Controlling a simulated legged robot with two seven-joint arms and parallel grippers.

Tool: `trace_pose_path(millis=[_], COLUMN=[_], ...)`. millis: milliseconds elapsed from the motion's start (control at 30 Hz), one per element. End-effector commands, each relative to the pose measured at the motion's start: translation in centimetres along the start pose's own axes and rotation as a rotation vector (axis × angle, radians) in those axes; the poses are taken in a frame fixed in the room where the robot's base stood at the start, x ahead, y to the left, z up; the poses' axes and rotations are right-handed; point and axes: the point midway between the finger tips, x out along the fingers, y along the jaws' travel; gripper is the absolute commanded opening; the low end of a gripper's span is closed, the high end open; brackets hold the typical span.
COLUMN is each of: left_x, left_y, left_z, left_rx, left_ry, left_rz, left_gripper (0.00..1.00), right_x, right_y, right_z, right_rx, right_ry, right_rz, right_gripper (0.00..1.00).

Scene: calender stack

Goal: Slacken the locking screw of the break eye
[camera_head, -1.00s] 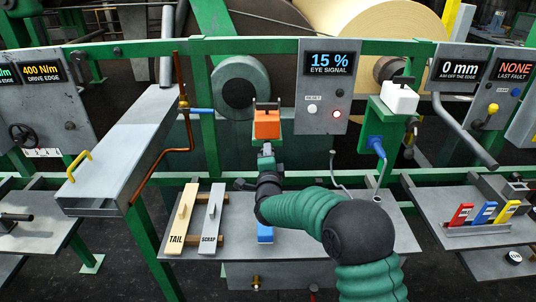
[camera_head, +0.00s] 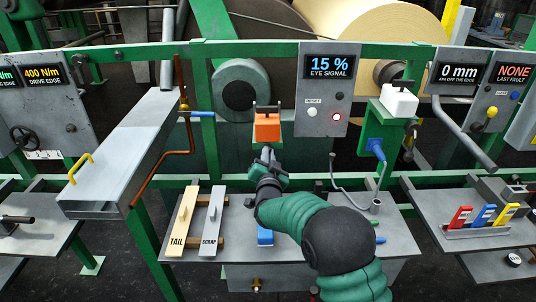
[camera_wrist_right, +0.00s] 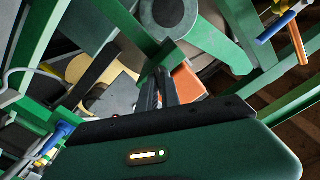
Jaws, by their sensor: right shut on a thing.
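The break eye, taken to be the orange block (camera_head: 267,128), sits on the green frame with a black handle on top. It also shows in the wrist view (camera_wrist_right: 188,82), just beyond my fingers. My right gripper (camera_head: 267,153) reaches up from below to the lower front of the orange block. It also shows in the wrist view (camera_wrist_right: 160,88), where its dark fingers are close together. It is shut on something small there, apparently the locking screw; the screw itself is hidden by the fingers. My left gripper is not in view.
A panel reading 15 % eye signal (camera_head: 330,70) with a lit red button stands right of the eye. A white block (camera_head: 399,98) on a green bracket with a blue plug is further right. TAIL and SCRAP pieces (camera_head: 198,220) lie on the shelf below. A brown pipe (camera_head: 150,178) runs left.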

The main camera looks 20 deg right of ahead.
Motion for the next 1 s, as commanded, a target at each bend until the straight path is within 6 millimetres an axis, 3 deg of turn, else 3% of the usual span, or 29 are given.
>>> trace_pose_path(millis=[33, 300, 867, 900, 1000], left_x=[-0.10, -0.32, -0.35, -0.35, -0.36], left_y=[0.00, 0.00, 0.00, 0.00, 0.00], left_z=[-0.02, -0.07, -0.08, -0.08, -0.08], left_rx=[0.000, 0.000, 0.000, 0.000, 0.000], left_ry=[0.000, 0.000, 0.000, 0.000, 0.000], left_rz=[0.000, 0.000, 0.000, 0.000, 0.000], left_gripper=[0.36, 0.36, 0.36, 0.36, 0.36], right_x=[-0.16, -0.16, -0.18, -0.18, -0.15], right_y=[0.17, 0.23, 0.30, 0.30, 0.25], right_z=[0.71, 0.78, 0.92, 0.93, 0.74], right_rx=[-0.029, -0.140, -0.171, -0.171, -0.171], right_ry=[-0.016, -0.017, -0.019, -0.019, -0.015], right_rz=[0.004, 0.004, 0.004, 0.004, 0.003], right_gripper=[0.00, 0.00, 0.00, 0.10, 0.23])
